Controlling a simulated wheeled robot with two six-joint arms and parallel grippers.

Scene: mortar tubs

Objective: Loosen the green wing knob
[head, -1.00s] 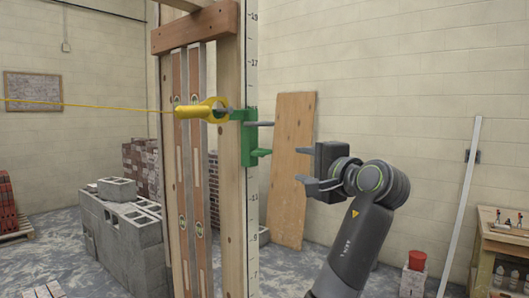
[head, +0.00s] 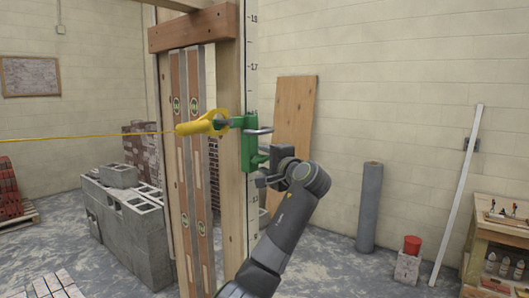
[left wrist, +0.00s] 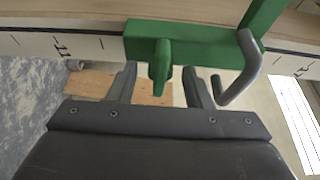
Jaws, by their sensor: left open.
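The green wing knob (left wrist: 160,66) sticks out from a green clamp (left wrist: 204,42) on the marked post in the left wrist view. In the head view the clamp (head: 249,143) is on the tall timber post, and the knob is hard to make out beside my gripper. My left gripper (left wrist: 159,76) is open, with one fingertip on each side of the knob. The knob's lower end reaches between the fingertips, with a gap showing on both sides. In the head view my left gripper (head: 263,172) is just below and right of the clamp. My right gripper is not in view.
A bent grey metal rod (left wrist: 241,70) hangs from the clamp close to the right finger. A yellow line holder (head: 203,126) with a taut yellow string (head: 90,137) is left of the clamp. Concrete blocks (head: 140,235) stand left of the post; a grey roll (head: 369,205) stands right.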

